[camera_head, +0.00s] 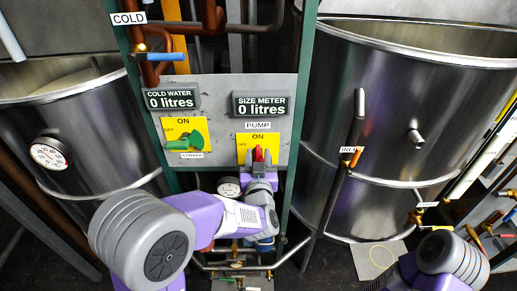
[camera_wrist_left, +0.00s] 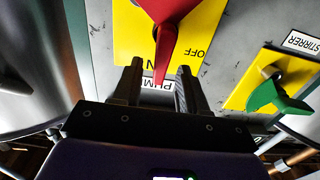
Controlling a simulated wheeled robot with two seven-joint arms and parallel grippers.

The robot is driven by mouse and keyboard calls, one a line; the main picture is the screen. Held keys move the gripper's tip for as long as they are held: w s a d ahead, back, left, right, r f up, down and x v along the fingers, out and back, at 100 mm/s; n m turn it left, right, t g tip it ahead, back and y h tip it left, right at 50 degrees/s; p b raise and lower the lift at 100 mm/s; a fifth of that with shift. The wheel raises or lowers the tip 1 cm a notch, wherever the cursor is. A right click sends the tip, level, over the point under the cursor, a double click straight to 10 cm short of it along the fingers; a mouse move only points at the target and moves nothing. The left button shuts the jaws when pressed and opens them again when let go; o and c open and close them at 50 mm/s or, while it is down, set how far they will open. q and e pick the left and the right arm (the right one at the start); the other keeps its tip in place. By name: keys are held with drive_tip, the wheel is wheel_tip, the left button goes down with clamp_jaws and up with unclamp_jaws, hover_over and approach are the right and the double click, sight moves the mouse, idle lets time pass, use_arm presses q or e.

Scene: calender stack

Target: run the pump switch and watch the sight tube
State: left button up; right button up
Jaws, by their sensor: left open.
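The pump switch has a red lever (camera_head: 258,154) on a yellow plate (camera_head: 243,141), low on the right of the grey panel. My left gripper (camera_head: 260,172) is at this lever. In the left wrist view, my left gripper (camera_wrist_left: 160,78) is open, with the tip of the red lever (camera_wrist_left: 168,45) between its fingers; contact is unclear. The lever points toward the ON word, away from OFF. The size meter (camera_head: 261,105) reads 0 litres. I cannot pick out the sight tube with certainty. My right arm shows at the lower right; its gripper is out of view.
A green stirrer lever (camera_head: 183,143) points left beside the pump switch. The cold water meter (camera_head: 171,99) reads 0 litres. Large steel tanks stand left (camera_head: 100,130) and right (camera_head: 395,110). A round gauge (camera_head: 229,187) and pipes (camera_head: 240,267) lie below the panel.

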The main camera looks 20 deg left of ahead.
use_arm(q)
drive_tip(key=shift+x, duration=1.3)
clamp_jaws()
drive_tip(key=shift+f, duration=0.1)
